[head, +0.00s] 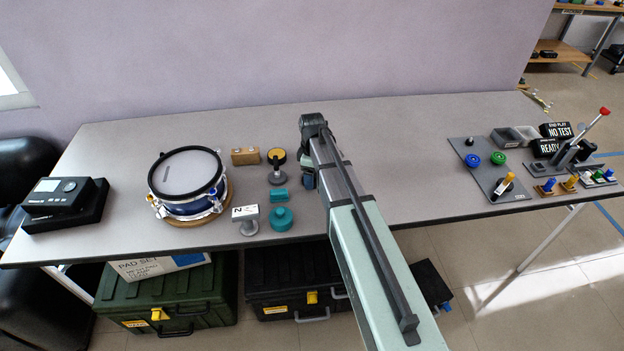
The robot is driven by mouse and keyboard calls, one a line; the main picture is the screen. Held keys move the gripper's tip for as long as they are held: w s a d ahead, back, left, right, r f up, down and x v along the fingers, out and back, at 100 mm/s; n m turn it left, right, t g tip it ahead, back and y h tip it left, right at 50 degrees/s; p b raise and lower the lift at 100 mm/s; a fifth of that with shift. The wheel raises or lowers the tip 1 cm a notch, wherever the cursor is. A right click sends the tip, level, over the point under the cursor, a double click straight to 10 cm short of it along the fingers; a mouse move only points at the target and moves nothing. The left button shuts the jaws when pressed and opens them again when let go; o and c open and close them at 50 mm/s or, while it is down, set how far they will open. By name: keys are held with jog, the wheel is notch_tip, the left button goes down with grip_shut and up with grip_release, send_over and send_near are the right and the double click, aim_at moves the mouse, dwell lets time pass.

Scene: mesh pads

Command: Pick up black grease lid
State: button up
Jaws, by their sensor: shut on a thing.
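My arm reaches from the bottom right up over the table, and its dark far end stands above the middle of the tabletop. I cannot make out the black grease lid anywhere in this view. A round teal tub (281,219) stands near the table's front edge, left of my gripper. A small teal block (279,196) lies just behind it.
A grey board (486,176) with coloured parts is right.

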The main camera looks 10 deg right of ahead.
jog(key=shift+r, duration=0.1)
notch_tip(320, 180, up, 9)
jog(key=shift+f, duration=0.2)
jog(key=shift+w+r, duration=0.15)
jog(key=shift+r, duration=0.15)
jog(key=w+a, duration=1.1)
jog(key=w, duration=0.1)
jog(key=shift+m, duration=0.3)
jog(key=shift+f, duration=2.95)
jog(key=shift+f, duration=0.15)
jog(key=o, duration=1)
